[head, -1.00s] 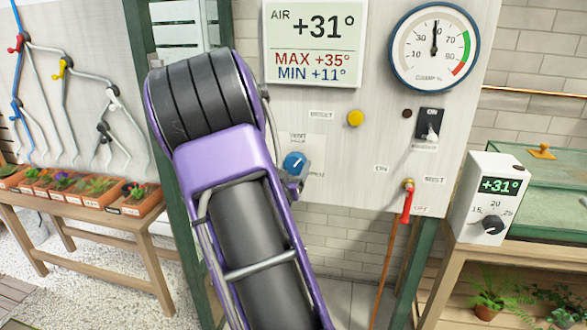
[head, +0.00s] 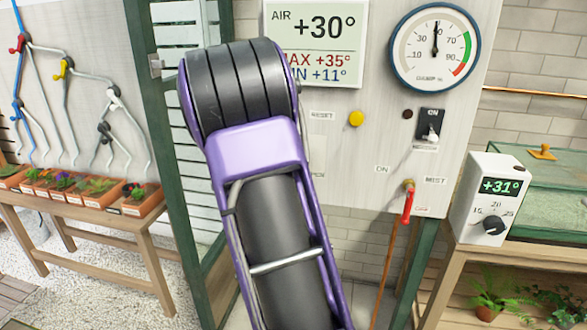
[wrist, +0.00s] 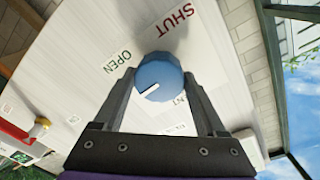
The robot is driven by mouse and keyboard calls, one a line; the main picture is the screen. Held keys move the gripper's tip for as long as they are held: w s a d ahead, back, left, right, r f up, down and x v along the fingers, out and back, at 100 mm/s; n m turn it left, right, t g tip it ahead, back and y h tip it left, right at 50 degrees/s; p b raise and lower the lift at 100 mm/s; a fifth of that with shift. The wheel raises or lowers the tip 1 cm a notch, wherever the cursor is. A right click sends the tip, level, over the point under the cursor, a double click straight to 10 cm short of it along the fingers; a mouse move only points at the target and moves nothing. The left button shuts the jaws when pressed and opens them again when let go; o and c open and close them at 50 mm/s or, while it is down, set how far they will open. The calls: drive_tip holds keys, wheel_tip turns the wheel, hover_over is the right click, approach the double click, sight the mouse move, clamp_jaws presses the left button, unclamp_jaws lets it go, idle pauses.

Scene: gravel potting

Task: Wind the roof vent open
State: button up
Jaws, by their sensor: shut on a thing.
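The round blue knob (wrist: 160,78) sits on the white panel (wrist: 85,85) in the wrist view, with a white pointer line on its face. The line points to the lower left in that view. The labels OPEN (wrist: 117,62) and SHUT (wrist: 174,21) stand above it to the left and right. My gripper (wrist: 159,82) is shut on the knob, one finger at each side. In the head view, my arm hides the knob and the gripper. I cannot make out the roof vent itself.
The panel carries an AIR display (head: 318,30) reading +30°, a round gauge (head: 435,47), a yellow button (head: 356,118), a black switch (head: 430,124) and a red-handled tap (head: 408,205). A thermostat box (head: 490,198) stands at right. Potted plants (head: 80,190) line a bench at left.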

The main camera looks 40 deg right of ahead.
drive_tip(key=shift+r+m, duration=0.1)
drive_tip(key=shift+m, duration=0.5)
drive_tip(key=o, duration=1.3)
